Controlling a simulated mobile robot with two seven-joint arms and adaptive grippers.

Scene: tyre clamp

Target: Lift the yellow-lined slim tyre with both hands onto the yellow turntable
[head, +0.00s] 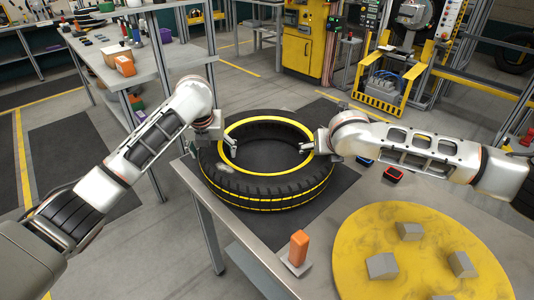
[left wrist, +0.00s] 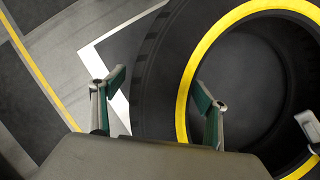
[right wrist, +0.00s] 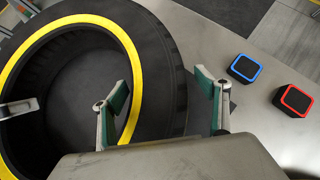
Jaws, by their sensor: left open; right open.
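The slim black tyre (head: 240,187) with yellow lines lies flat, hole upward, near the far left corner of the grey table; whether it rests on the table is unclear. My left gripper (head: 226,148) is open at the tyre's left side; in the left wrist view its fingers (left wrist: 158,92) stand either side of the tyre wall (left wrist: 155,75). My right gripper (head: 308,147) is open at the right side; in the right wrist view its fingers (right wrist: 165,95) straddle the wall (right wrist: 165,65). Contact is not visible. The yellow turntable (head: 365,235) is at the lower right, bearing several grey blocks.
An orange block (head: 299,247) stands on a small plate on the table, left of the turntable. A red-rimmed box (head: 394,174) and a blue-rimmed box (right wrist: 244,68) lie right of the tyre. A cluttered workbench (head: 120,60) stands at the back left.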

